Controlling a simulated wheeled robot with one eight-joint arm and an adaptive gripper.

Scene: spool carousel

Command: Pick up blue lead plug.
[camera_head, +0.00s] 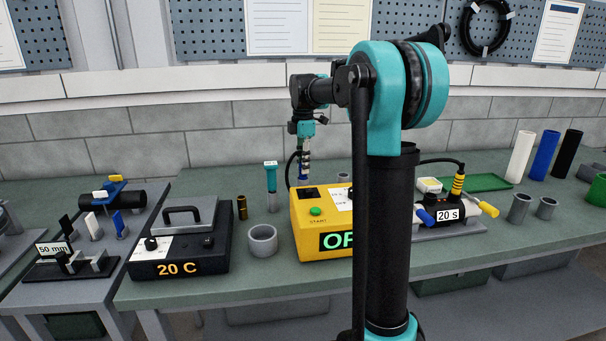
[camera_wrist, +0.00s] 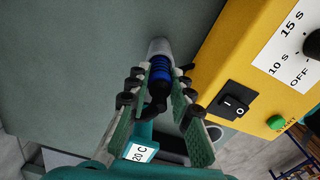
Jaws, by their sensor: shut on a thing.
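The blue lead plug (camera_wrist: 160,70) has a ribbed blue body and sits between my gripper's fingertips (camera_wrist: 158,82) in the wrist view. My gripper is shut on it. A pale grey cylinder (camera_wrist: 160,47) shows at the plug's far end; I cannot tell whether it is part of the plug or a holder. A black lead (camera_wrist: 155,108) curves from the plug between the fingers. In the head view my gripper (camera_head: 304,168) points down behind the yellow box (camera_head: 308,225), with a little blue (camera_head: 303,177) at its tip. The box hides what lies below.
The yellow box with switch and green button is close beside my gripper. A teal-topped tool (camera_head: 271,178) stands to its left, near a grey ring (camera_head: 263,239) and a black 20 C unit (camera_head: 180,245). A 20 s device (camera_head: 447,213) is at right, partly behind my arm.

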